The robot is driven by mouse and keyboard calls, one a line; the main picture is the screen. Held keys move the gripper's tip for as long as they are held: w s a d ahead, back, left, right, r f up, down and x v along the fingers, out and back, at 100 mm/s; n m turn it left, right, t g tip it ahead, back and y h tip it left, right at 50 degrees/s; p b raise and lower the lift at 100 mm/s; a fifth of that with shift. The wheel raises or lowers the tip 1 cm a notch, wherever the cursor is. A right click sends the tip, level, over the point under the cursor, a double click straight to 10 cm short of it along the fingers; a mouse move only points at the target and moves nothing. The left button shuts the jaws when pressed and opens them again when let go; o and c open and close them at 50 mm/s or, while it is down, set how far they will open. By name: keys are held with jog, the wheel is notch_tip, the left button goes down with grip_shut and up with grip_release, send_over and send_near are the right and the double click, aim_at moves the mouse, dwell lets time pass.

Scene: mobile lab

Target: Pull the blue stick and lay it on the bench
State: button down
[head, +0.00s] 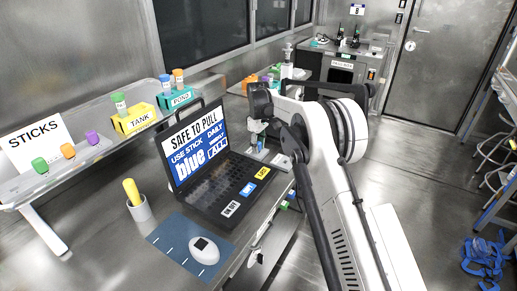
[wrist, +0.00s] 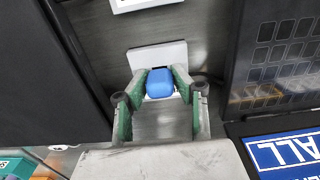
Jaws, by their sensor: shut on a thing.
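The blue stick (wrist: 160,82) shows as a rounded blue block in the wrist view, between my fingertips. My gripper (wrist: 162,92) is shut on it, one green-and-grey finger on each side. A pale plate (wrist: 137,57) lies behind the stick; I cannot tell whether the stick is seated in it or clear of it. In the head view my gripper (head: 256,134) points down beside the right edge of the laptop screen, and the stick is too small to make out. The bench (head: 105,238) is grey metal.
The open laptop (head: 225,192) reads "SAFE TO PULL" and "USE STICK blue". A raised shelf (head: 50,181) holds coloured sticks. Bare bench lies at the front left.

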jog(key=shift+r+p, duration=0.95)
jog(key=shift+r, duration=1.8)
